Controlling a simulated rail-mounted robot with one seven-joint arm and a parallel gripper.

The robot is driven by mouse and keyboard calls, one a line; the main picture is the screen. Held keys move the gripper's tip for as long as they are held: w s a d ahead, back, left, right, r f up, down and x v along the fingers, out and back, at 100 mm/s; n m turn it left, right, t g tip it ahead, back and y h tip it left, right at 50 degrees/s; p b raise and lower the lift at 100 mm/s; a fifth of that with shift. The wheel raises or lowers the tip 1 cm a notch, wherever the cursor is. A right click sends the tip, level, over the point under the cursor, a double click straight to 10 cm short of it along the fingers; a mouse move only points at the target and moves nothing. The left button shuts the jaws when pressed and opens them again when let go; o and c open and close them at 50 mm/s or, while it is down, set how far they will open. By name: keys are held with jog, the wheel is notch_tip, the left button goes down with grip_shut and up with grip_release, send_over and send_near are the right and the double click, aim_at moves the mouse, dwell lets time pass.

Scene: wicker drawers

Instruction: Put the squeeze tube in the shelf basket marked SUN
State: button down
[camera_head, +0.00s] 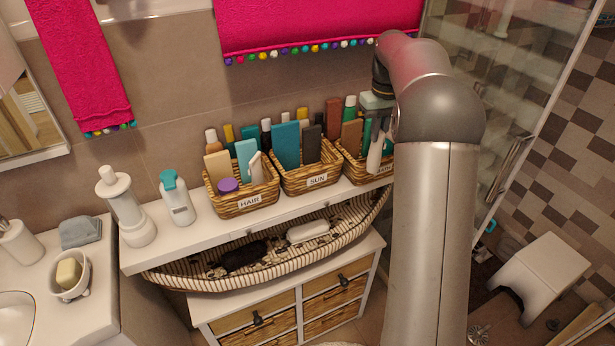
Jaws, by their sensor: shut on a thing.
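My gripper (377,118) is at the right end of the shelf, partly hidden by my own arm. It is shut on a pale, slim thing that looks like the squeeze tube (375,156), which hangs downward in front of the right-hand basket. The basket marked SUN (296,187) is the middle one of three on the white shelf, to the left of my gripper. It holds a tall teal box (286,146), a dark box (311,145) and some bottles at the back. Whether the tube touches the right-hand basket cannot be told.
The HAIR basket (229,211) stands to the left of SUN, full of boxes and bottles. The right-hand basket (354,173) has a label mostly hidden. A striped long basket (290,266) lies below.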

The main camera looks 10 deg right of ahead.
jog(key=w+a+r+n+p, duration=0.1)
jog(key=w+a+r+p, duration=0.15)
jog(key=a, duration=0.55)
jog(key=w+a+r+n+p, duration=0.1)
jog(key=w+a+r+p, duration=0.2)
jog(key=a, duration=0.4)
notch_tip(320, 180, down, 11)
jog(key=w+p, duration=0.1)
jog(key=shift+a+r, duration=0.2)
jog(key=shift+a, duration=0.15)
jog(key=shift+w, duration=0.1)
